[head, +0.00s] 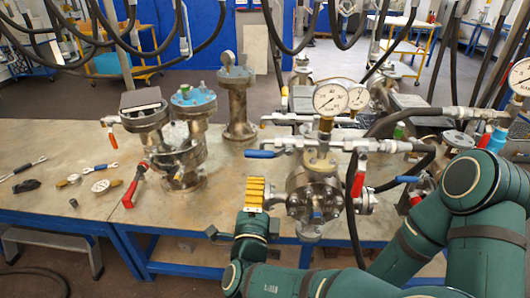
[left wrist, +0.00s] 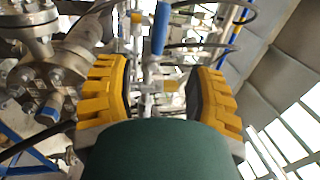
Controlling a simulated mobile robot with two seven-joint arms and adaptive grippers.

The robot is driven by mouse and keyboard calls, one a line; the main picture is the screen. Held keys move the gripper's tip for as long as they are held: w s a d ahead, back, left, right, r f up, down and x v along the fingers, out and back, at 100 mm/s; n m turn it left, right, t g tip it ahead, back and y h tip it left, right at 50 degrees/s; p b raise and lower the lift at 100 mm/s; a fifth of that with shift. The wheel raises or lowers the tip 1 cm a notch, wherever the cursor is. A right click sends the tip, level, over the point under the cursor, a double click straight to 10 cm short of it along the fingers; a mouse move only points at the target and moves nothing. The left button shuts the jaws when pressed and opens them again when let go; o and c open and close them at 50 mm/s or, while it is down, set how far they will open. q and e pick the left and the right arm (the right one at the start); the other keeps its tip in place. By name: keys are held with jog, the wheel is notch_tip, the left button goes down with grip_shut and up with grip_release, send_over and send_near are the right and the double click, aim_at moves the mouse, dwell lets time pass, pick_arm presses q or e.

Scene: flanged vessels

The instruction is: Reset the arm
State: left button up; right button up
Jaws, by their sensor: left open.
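My left gripper (head: 255,192) shows in the head view with its yellow fingers pointing up, just left of a flanged metal vessel (head: 314,190) near the table's front edge. I cannot tell whether it touches the vessel. In the left wrist view, its two yellow fingers (left wrist: 158,82) are spread wide apart with nothing held between them. Beyond the gap there are pipes and a blue valve handle (left wrist: 160,30). My green arm runs along the bottom and right of the head view. My right gripper is not in view.
The metal table (head: 60,150) carries another flanged vessel (head: 182,150), a gauge-topped column (head: 237,100), a red-handled tool (head: 134,186) and small loose tools at left. A pressure gauge (head: 331,98), hoses and valve pipes crowd the right. Black cables hang overhead.

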pick_arm(q)
jog(key=s+a+f+n+g+y, duration=0.15)
jog(key=a+f+n+g, duration=0.3)
jog(key=f, duration=0.75)
jog(key=s+a+f+n+g+y, duration=0.15)
jog(key=a+f+n+g, duration=0.3)
jog(key=f, duration=0.65)
jog(key=s+d+f+n+g+h, duration=0.4)
jog(key=s+f+n+g+h, duration=0.3)
jog(key=s+f+n+g, duration=0.2)
jog(key=shift+s+d+n, duration=0.3)
jog(key=shift+s+n, duration=0.7)
jog(key=shift+s, duration=0.45)
dwell(0.4)
